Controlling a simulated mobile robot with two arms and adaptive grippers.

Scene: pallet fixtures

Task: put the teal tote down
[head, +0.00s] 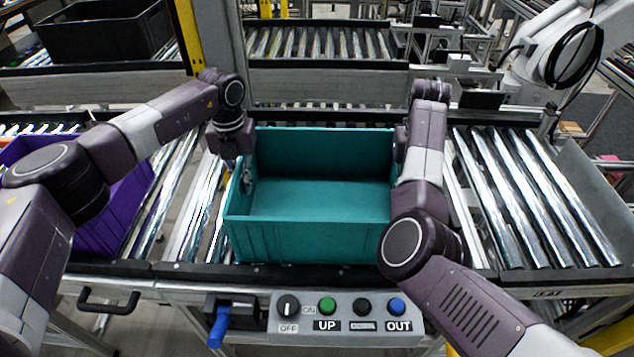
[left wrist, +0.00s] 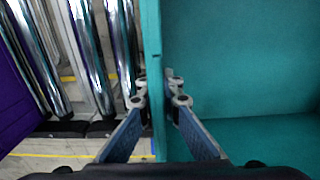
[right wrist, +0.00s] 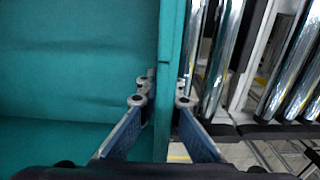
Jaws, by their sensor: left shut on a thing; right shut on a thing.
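The teal tote (head: 310,240) is an open, empty box in the middle of the head view, over the roller conveyor and behind its front rail. It looks level. My left gripper (head: 243,178) is at its left wall, and in the left wrist view the two fingers (left wrist: 160,95) are shut on that wall's rim, one on each side. My right gripper (right wrist: 165,92) is shut on the right wall in the same way. In the head view my right arm hides that gripper. I cannot tell whether the tote's bottom touches the rollers.
A purple tote (head: 112,215) stands on the conveyor at the left. Bare rollers (head: 535,200) lie to the right. A control panel (head: 345,315) with a knob and buttons is on the front. A black tote (head: 105,32) stands on the back conveyor.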

